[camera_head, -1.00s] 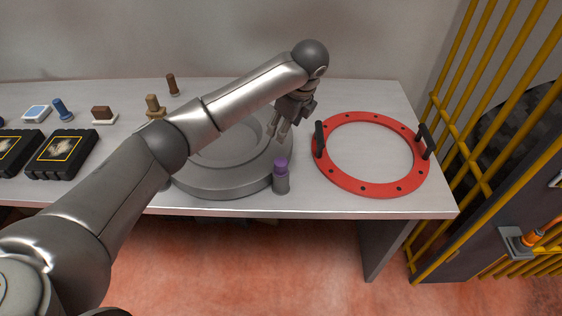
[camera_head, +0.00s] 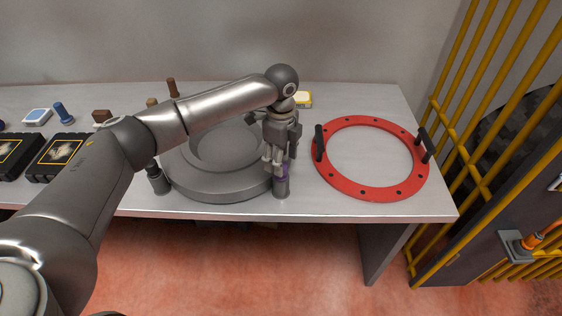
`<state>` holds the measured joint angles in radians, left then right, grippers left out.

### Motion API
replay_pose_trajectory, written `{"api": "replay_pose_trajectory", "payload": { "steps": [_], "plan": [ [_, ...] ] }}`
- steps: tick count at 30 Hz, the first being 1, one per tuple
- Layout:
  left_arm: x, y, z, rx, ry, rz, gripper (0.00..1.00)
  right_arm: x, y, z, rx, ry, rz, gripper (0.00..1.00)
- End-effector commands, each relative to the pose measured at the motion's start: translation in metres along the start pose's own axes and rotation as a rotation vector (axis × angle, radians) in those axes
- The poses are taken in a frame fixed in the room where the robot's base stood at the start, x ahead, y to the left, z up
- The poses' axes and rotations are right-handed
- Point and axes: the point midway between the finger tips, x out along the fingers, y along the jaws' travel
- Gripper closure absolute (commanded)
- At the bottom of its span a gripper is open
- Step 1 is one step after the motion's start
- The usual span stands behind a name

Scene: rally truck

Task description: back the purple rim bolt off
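The purple rim bolt (camera_head: 283,172) stands upright in a grey post (camera_head: 281,188) at the front right of the round grey rim (camera_head: 215,186). My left gripper (camera_head: 274,168) points down at the bolt, with its fingers at the bolt's head and partly covering it. Whether the fingers touch or grip the bolt cannot be told. My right gripper is not in view.
A red ring (camera_head: 370,188) with two black handles lies right of the rim. Black boxes (camera_head: 60,157) and small coloured bolts lie at the left. A yellow-edged block (camera_head: 303,99) sits behind the gripper. A yellow cage (camera_head: 470,150) stands at the right.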

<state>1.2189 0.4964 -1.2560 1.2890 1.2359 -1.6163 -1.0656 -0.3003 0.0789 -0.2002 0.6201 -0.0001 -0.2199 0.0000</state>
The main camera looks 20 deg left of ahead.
Motion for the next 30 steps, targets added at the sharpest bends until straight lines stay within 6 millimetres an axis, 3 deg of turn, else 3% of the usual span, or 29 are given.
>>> {"api": "replay_pose_trajectory", "payload": {
  "steps": [6,16,27,30],
  "plan": [
    [0.023,0.000,0.000,0.001,0.000,0.000,0.46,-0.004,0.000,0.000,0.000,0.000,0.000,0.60],
    [0.028,0.000,0.000,0.002,0.000,0.000,0.46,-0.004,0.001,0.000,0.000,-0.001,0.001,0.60],
    [0.027,0.000,0.000,0.001,0.000,0.000,0.92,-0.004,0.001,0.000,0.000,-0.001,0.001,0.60],
    [0.027,0.000,0.000,-0.001,0.000,0.000,0.92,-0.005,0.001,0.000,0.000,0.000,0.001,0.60]
  ]
}}
